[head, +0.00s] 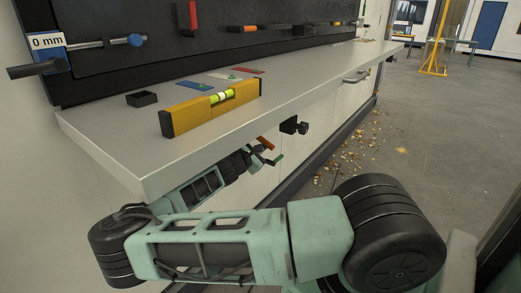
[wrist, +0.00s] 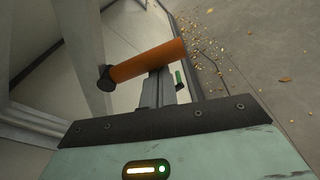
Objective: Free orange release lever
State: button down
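The orange release lever shows as an orange cylinder (wrist: 146,62) with a black end in the wrist view, lying across the far end of my gripper. In the head view, a small orange piece (head: 266,143) shows below the bench's front edge, right at my gripper (head: 267,155). My gripper reaches under the bench edge from the left. One dark finger meets the orange cylinder in the wrist view; a green-tipped part (wrist: 180,78) stands just right of it. I cannot tell whether the fingers close around the lever. The lever's mounting is hidden.
The grey bench top (head: 310,82) overhangs my arm. A yellow spirit level (head: 210,106) and a small black tray (head: 142,98) lie on it. A black clamp-like part (head: 293,126) hangs under the edge. Wood chips (head: 350,142) litter the open floor at right.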

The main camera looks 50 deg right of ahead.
notch_tip(320, 180, down, 5)
jog(key=w+b, duration=0.2)
jog(key=b, duration=0.1)
jog(key=s+a+r, duration=0.1)
jog(key=a+r, duration=0.1)
jog(key=a, duration=0.7)
jog(key=shift+s+r+b, duration=0.3)
jog(key=shift+s+b, duration=0.05)
jog(key=shift+s, duration=0.05)
jog(key=shift+a, duration=0.2)
